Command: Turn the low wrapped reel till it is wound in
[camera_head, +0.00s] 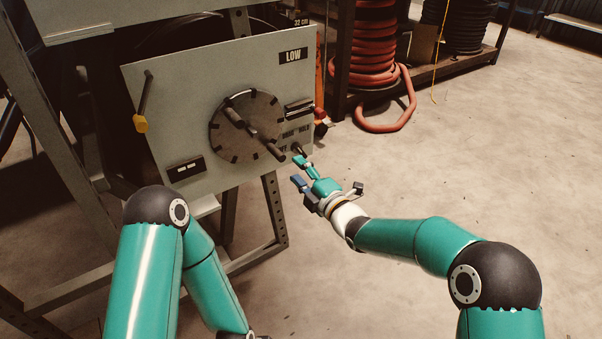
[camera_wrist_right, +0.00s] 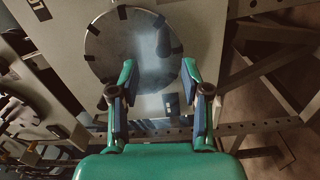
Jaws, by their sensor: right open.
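The low reel's grey panel (camera_head: 190,110) carries the label LOW (camera_head: 293,56). On it is a round dark disc (camera_head: 222,132) with marks round its rim, also in the right wrist view (camera_wrist_right: 108,50). A dark crank bar (camera_head: 240,121) lies across the disc, sloping down to the right. My right gripper (camera_head: 300,170) is open, just off the panel's lower right corner, below and right of the disc. In the right wrist view its two fingers (camera_wrist_right: 159,70) stand apart before the disc's lower part. No grip on anything shows.
A small dark knob (camera_head: 297,147) sits by the lettering at lower right. A metal frame (camera_head: 270,220) supports the panel. Red hose coils (camera_head: 372,50) stand behind right. The floor (camera_head: 480,150) at right is clear.

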